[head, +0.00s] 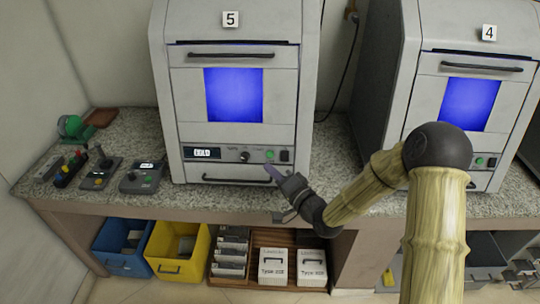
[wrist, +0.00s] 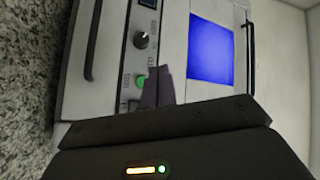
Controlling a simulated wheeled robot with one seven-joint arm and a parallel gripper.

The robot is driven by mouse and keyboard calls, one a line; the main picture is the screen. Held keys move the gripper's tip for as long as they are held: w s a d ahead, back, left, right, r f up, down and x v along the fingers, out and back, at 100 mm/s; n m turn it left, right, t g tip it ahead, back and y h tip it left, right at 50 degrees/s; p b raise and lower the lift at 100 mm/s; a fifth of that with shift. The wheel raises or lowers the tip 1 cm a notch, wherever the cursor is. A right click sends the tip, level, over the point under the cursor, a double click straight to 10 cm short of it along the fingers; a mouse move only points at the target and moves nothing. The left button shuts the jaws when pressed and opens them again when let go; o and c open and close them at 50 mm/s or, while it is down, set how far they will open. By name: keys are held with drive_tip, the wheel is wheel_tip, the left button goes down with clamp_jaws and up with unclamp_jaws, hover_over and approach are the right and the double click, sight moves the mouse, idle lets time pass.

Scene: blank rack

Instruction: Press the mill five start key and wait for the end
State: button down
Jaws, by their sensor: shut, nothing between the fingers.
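Mill five (head: 165,80) is a grey cabinet marked 5 on the granite counter, with a blue-lit window and a control strip below it. The green start key (head: 270,154) sits on that strip, right of a black knob (head: 244,156). In the wrist view the green key (wrist: 140,82) shows just beside my fingertips, partly close behind them. My gripper (head: 270,172) is shut and empty, in front of the strip's right part. It also shows in the wrist view (wrist: 158,72). I cannot tell whether the fingers touch the key. The small display (head: 203,153) is lit, its text unreadable.
Mill four (head: 427,62) stands to the right, also lit blue. Small control boxes (head: 140,178) lie on the counter at left. A blue bin (head: 112,262), a yellow bin (head: 168,266) and labelled white boxes (head: 272,270) are below the counter.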

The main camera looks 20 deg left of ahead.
sight(270, 154)
drive_tip(key=shift+w+a+f, duration=0.2)
drive_tip(key=shift+w, duration=0.6)
drive_tip(key=shift+w+a+f, duration=0.15)
drive_tip(key=shift+w+a, duration=0.05)
drive_tip(key=shift+w, duration=0.65)
drive_tip(key=shift+w+a+f, duration=0.2)
drive_tip(key=shift+w, duration=0.6)
drive_tip(key=shift+w+b, duration=0.15)
drive_tip(key=shift+b, duration=0.15)
drive_tip(key=shift+w+a+f, duration=0.1)
drive_tip(key=shift+w, duration=0.15)
